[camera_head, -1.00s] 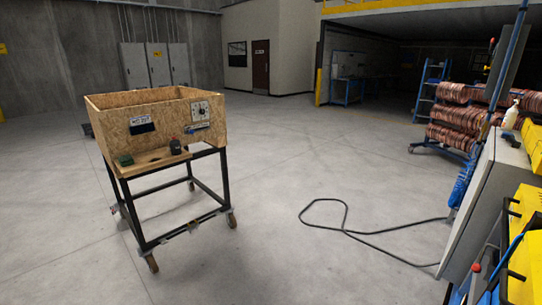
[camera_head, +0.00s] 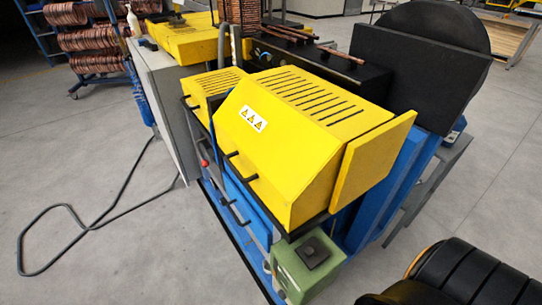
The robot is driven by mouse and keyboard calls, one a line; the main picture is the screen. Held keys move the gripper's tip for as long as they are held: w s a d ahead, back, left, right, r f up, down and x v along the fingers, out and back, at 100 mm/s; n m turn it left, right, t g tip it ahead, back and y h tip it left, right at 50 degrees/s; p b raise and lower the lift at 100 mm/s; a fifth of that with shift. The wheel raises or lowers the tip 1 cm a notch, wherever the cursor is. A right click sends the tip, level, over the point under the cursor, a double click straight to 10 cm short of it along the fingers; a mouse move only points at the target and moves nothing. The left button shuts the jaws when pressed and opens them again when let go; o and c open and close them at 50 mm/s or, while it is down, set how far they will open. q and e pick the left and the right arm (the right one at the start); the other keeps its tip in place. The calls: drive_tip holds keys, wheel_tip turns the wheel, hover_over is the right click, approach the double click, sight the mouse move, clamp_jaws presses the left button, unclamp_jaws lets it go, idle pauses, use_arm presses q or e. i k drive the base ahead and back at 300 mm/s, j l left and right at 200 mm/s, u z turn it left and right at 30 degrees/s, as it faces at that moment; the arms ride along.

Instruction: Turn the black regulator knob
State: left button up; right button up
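I cannot clearly make out the black regulator knob. A yellow-covered machine (camera_head: 275,140) with a blue frame stands in the middle of the view. A black panel (camera_head: 310,65) behind its yellow cover carries small round fittings, too small to tell apart. A green box (camera_head: 305,268) with a black square piece (camera_head: 313,252) on top sits low at the machine's front corner. Neither of my grippers shows in the view.
A grey cabinet (camera_head: 163,100) stands left of the machine. A dark hose (camera_head: 75,225) loops over the floor at the left. Racks of copper coils (camera_head: 85,40) stand at the back left. Open floor (camera_head: 480,185) lies at the right.

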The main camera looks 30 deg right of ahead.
sight(222, 201)
drive_tip(key=i+z, duration=0.35)
drive_tip(key=j+z, duration=0.1)
drive_tip(key=z, duration=0.35)
drive_tip(key=i+j+z, duration=0.15)
drive_tip(key=j+z, duration=0.2)
drive_tip(key=j, duration=0.45)
drive_tip(key=j+z, duration=0.35)
drive_tip(key=j, duration=0.45)
drive_tip(key=j+z, duration=0.35)
drive_tip(key=j, duration=0.5)
